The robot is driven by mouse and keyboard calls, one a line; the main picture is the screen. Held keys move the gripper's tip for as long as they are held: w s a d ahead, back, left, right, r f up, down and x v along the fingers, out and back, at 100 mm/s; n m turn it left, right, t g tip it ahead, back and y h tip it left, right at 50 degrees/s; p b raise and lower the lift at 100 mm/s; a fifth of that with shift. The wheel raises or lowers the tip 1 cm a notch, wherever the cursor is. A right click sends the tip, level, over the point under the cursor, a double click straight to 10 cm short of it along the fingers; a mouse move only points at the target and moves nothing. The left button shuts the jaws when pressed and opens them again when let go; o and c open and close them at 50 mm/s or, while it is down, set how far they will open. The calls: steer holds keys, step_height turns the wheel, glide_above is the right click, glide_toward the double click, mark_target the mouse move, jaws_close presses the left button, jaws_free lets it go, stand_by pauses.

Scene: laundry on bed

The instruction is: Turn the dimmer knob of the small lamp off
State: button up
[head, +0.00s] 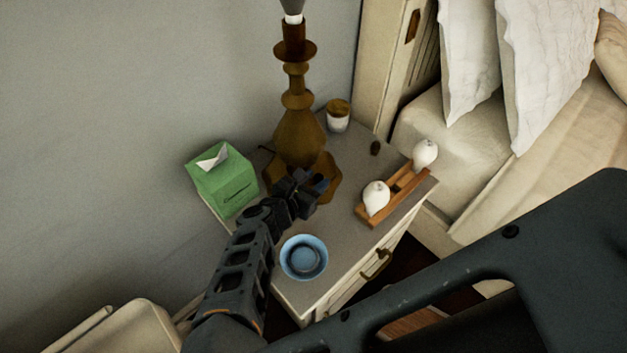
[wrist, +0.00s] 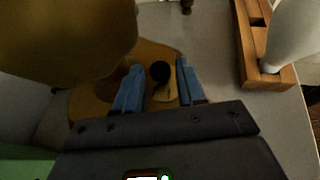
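A brass-brown lamp (head: 300,135) with a turned stem and a wide base stands on the nightstand in the head view. In the wrist view its rounded body (wrist: 60,40) fills the upper left, and its base (wrist: 90,103) spreads below. A small dark round knob (wrist: 159,71) shows at the base. My gripper (head: 318,186) reaches to the front of the lamp base. In the wrist view my gripper (wrist: 160,82) is open, with one blue finger on each side of the knob. I cannot tell whether either finger touches it. In the head view the gripper hides the knob.
On the nightstand (head: 345,235) are a green tissue box (head: 225,185), a blue bowl (head: 303,258), a wooden holder (head: 395,190) with two white bulb-shaped pieces, a small cup (head: 338,117) and a dark small object (head: 375,148). The bed (head: 560,130) lies to the right.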

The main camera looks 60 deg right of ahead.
jaws_close()
steer(key=shift+s+n+t, duration=0.1)
steer(key=shift+n+t, duration=0.2)
steer(key=n+t, duration=0.1)
steer(key=n+t+p, duration=0.1)
steer(key=n+t, duration=0.1)
steer(key=n+t+y, duration=0.1)
steer(key=t, duration=0.1)
steer(key=shift+s+d+r+p, duration=0.1)
steer(key=shift+s+r+p, duration=0.1)
steer(key=shift+s+p, duration=0.15)
steer(key=n+t+y, duration=0.1)
steer(key=n, duration=0.1)
steer(key=n+t+y, duration=0.1)
steer(key=t, duration=0.1)
steer(key=s+n+t+y+p, duration=0.1)
steer(key=n+t, duration=0.1)
steer(key=shift+d+f+n+y, duration=0.15)
steer(key=shift+d+n+y, duration=0.15)
steer(key=shift+y, duration=0.3)
steer(key=shift+o, duration=1.1)
jaws_free()
